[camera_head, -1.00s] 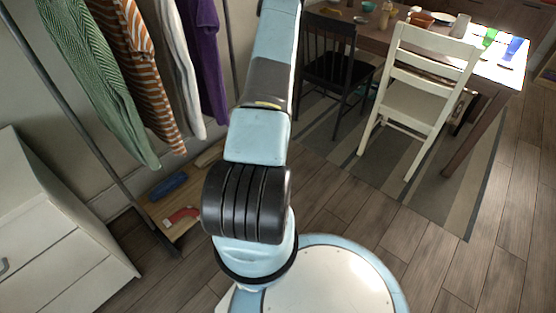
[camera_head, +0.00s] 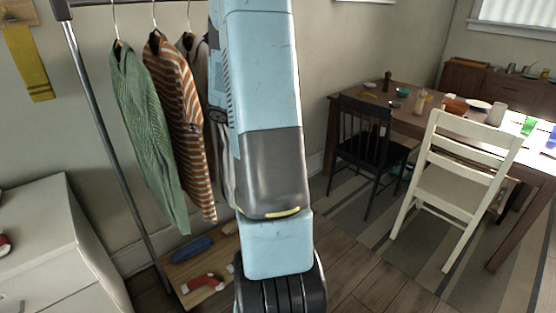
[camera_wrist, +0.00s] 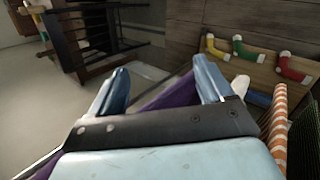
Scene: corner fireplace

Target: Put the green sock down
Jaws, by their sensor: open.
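The green sock (camera_wrist: 247,49) has a white cuff and lies on a wooden board in the wrist view, between a yellow sock (camera_wrist: 215,46) and a red sock (camera_wrist: 293,67). In the head view my gripper is out of sight and the green sock is not seen; my arm covers part of the rack.
The wooden board (camera_head: 218,262) at the foot of the clothes rack (camera_head: 107,140) also bears a blue item (camera_head: 192,249). Hanging garments, including a purple one (camera_wrist: 163,97), are close to my gripper. A white dresser (camera_head: 45,235) stands left; chairs and a table stand right.

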